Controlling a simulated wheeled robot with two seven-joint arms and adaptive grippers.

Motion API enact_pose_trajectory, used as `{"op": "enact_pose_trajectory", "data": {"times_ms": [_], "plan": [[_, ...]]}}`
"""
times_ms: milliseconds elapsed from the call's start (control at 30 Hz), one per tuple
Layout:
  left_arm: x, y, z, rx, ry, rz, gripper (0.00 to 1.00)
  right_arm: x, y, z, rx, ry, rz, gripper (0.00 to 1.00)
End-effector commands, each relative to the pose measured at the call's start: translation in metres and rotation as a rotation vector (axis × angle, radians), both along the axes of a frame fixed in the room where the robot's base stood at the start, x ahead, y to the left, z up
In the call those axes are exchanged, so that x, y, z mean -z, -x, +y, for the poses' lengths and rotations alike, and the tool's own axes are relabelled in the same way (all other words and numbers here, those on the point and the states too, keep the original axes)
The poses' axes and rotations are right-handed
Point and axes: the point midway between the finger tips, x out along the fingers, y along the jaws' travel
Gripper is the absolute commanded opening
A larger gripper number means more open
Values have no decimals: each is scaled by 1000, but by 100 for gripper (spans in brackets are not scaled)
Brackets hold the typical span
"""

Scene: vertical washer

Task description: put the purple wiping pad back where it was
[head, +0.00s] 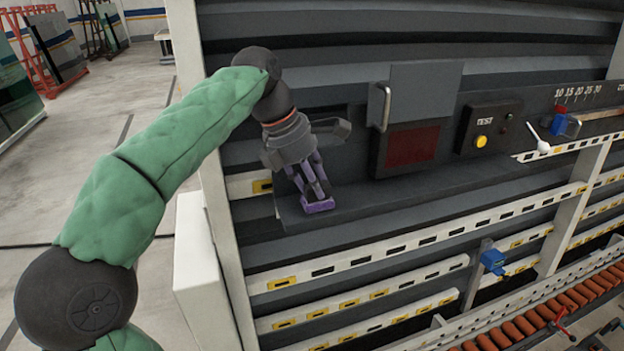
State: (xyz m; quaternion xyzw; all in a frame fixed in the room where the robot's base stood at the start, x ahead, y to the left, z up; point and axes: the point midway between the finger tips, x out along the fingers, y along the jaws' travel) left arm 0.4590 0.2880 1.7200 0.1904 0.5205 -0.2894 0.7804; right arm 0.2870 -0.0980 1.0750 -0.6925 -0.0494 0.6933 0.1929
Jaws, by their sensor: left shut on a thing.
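The purple wiping pad (318,206) is at the left end of the dark ledge (420,191) on the washer's front. My left gripper (313,190) is above it, pointing down, with its fingers closed on the pad. The pad is at the ledge surface; I cannot tell whether it rests on it or hangs just above. The fingers hide part of the pad. My right gripper is not in view.
Right of the pad, a dark box with a red panel (412,147) and a handle stands on the ledge. Farther right are a TEST box with a yellow button (480,141), a white ladle-like item (540,140) and a blue clamp (493,261) lower down. Orange rollers (540,318) run below.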

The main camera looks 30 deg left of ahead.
Motion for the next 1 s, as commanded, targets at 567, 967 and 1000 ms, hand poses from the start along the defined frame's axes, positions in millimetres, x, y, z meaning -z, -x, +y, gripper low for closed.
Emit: {"op": "enact_pose_trajectory", "data": {"times_ms": [567, 967, 1000], "plan": [[-4, 1, 1, 0, 0, 0, 60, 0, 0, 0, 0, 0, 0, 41], [-66, 19, 17, 0, 0, -4, 60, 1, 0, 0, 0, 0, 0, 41], [-72, 21, 19, 0, 0, -4, 60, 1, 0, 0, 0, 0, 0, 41]]}}
